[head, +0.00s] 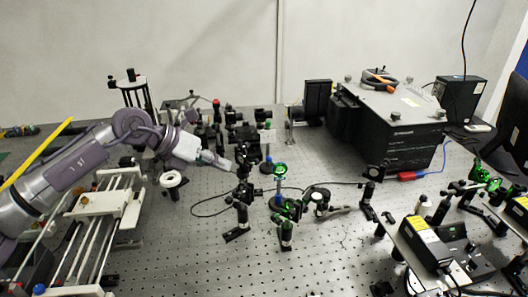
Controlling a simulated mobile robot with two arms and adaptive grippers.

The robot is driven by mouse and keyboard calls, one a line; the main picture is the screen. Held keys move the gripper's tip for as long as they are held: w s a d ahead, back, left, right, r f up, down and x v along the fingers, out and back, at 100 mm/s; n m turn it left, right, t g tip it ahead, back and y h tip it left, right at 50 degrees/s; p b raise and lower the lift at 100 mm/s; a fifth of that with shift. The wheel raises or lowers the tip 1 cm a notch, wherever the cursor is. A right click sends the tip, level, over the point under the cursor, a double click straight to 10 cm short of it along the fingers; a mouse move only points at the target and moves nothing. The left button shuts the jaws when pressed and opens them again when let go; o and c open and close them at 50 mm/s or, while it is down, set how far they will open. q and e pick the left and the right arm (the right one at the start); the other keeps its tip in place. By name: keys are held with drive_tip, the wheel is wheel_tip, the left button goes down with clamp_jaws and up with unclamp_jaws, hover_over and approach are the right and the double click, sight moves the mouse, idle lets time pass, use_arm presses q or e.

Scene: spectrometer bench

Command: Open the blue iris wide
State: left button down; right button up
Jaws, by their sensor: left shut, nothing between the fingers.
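My left gripper (231,166) reaches in from the left above the bench and is shut and empty. Its tip is close to a dark post-mounted optic (243,163), and I cannot tell whether they touch. Just right of the tip is a small post with a blue base (267,168). My right gripper is not in view.
A large black box with a grey top (395,125) is behind at right. A black cable (205,210) loops on the perforated bench. The front middle of the bench (190,255) is clear.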

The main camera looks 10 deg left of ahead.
sight(271, 161)
use_arm(q)
drive_tip(key=shift+s+r, duration=0.1)
drive_tip(key=shift+r, duration=0.05)
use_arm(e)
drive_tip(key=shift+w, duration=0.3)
use_arm(q)
drive_tip(key=shift+s, duration=0.1)
drive_tip(key=w+d+f+p, duration=0.4)
drive_tip(key=w+d+p, duration=0.1)
drive_tip(key=w+d, duration=0.2)
drive_tip(key=shift+w+f, duration=0.25)
drive_tip(key=shift+w, duration=0.25)
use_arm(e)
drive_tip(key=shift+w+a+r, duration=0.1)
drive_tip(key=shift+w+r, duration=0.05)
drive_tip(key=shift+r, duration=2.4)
use_arm(q)
drive_tip(key=shift+d, duration=0.1)
